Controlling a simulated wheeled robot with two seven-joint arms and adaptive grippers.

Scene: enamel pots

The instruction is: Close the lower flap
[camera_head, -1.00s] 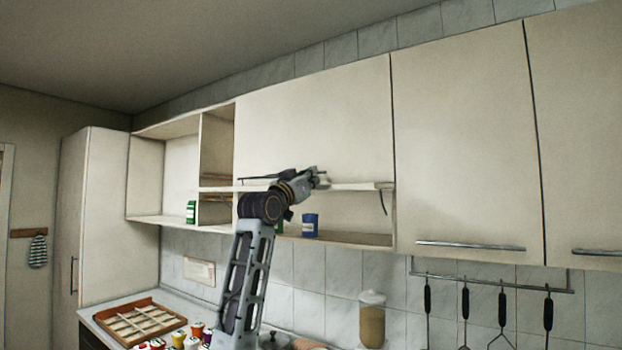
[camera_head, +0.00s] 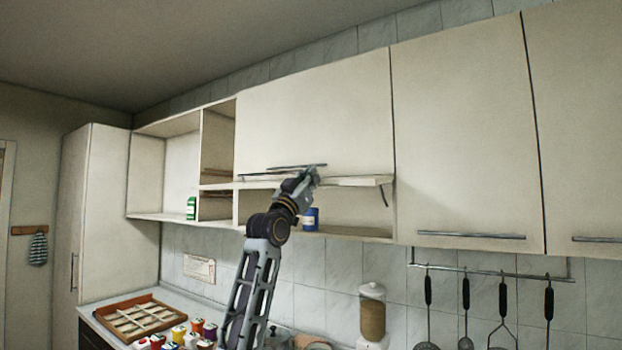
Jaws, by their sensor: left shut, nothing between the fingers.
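The lower flap (camera_head: 360,181) stands raised, seen nearly edge-on as a thin cream board across the open lower compartment of the wall cabinet. The large upper flap (camera_head: 318,110) above it is closed. My left gripper (camera_head: 313,173) is shut and empty, pointing up and right at the lower flap's front edge. In this view it overlaps the board, and I cannot tell whether it touches. My left forearm hides part of the compartment. My right gripper is not in view.
A blue can (camera_head: 312,219) stands in the compartment under the flap. A green box (camera_head: 191,208) is on the open shelf to the left. Closed doors (camera_head: 465,140) are on the right, above hanging utensils (camera_head: 466,300). A jar (camera_head: 372,313) and wooden tray (camera_head: 140,321) are below.

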